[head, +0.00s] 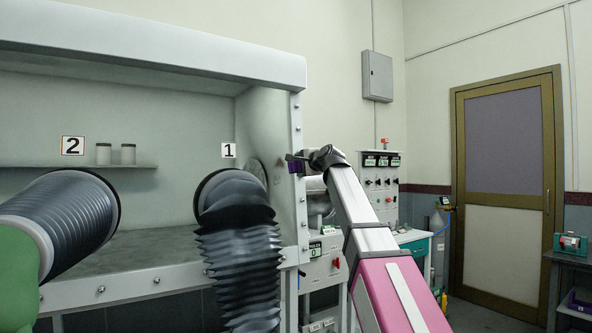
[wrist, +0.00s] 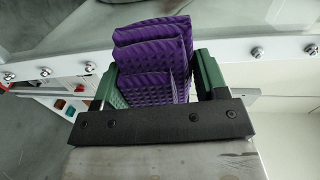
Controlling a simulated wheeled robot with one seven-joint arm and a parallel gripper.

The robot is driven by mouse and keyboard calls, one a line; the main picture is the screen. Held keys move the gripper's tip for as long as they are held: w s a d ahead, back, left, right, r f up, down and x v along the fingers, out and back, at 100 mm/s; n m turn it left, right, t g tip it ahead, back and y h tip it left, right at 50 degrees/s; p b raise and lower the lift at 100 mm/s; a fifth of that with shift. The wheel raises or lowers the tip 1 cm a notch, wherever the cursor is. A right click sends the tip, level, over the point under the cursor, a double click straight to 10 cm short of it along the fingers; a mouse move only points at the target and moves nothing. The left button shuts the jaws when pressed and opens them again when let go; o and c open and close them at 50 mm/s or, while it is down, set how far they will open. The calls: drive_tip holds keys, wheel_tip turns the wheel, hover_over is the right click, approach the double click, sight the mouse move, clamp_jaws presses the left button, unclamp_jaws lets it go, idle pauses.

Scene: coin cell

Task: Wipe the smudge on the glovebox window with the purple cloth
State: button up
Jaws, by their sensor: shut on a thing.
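My gripper (head: 298,160) is at the right front edge of the glovebox, beside the bolted white frame. In the wrist view its green fingers (wrist: 155,78) are shut on the folded purple cloth (wrist: 150,45). A small bit of the cloth also shows in the head view (head: 294,168). The cloth overlaps the frame and the clear window (wrist: 55,28) in the wrist view; I cannot tell whether it touches the pane. In the head view the glovebox window (head: 262,120) has a faint brownish mark (head: 277,178) left of my gripper. I cannot tell if this is the smudge.
Two black ribbed gloves (head: 75,210) (head: 240,250) stick out from the glovebox front. Two jars (head: 115,154) stand on a shelf inside. A control panel (head: 380,180) is behind my arm. Open floor lies before the door (head: 505,195).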

drive_tip(key=shift+w+d+r, duration=0.1)
drive_tip(key=shift+w, duration=0.1)
drive_tip(key=shift+x, duration=2.9)
drive_tip(key=shift+x, duration=1)
